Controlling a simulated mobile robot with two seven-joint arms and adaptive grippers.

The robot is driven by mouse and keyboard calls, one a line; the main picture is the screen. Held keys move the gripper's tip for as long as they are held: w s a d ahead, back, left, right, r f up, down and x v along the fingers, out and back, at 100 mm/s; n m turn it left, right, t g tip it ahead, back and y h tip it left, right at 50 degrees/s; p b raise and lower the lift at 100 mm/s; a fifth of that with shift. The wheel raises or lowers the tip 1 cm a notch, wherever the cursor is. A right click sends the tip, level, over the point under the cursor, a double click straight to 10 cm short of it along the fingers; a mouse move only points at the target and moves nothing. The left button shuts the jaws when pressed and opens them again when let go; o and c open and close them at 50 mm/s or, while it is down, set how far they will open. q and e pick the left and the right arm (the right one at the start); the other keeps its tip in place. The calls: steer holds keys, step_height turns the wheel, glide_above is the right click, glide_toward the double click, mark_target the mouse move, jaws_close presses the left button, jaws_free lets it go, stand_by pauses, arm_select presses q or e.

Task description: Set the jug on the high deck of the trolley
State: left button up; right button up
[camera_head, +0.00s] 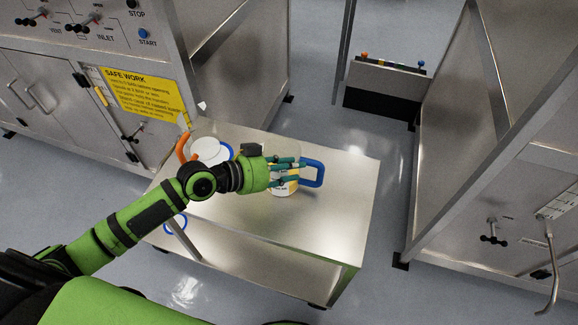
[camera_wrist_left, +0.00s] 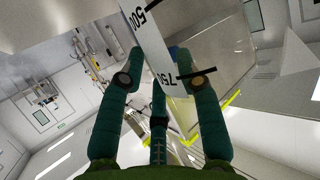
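The jug (camera_head: 285,189) is clear, with a blue handle (camera_head: 314,173) on its right side and a yellow and white label low down. It appears upright on the high deck of the trolley (camera_head: 335,218); a small gap beneath it cannot be ruled out. My left gripper (camera_head: 290,172) reaches it from the left, its teal fingers overlapping the jug's body. In the left wrist view, the jug's white scale strip (camera_wrist_left: 153,42) shows between the spread fingers (camera_wrist_left: 160,85). Whether they press on the jug is unclear. My right gripper is not in view.
A white-lidded container (camera_head: 209,151) with an orange handle stands behind my left wrist at the deck's left end. A blue-rimmed item (camera_head: 176,224) is on the lower shelf. Steel cabinets flank the trolley left and right. The deck's front right is clear.

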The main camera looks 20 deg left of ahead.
arm_select(q)
steer(key=shift+r, duration=0.1)
steer(key=b+v, duration=0.2)
steer(key=v, duration=1)
steer(key=shift+b, duration=0.3)
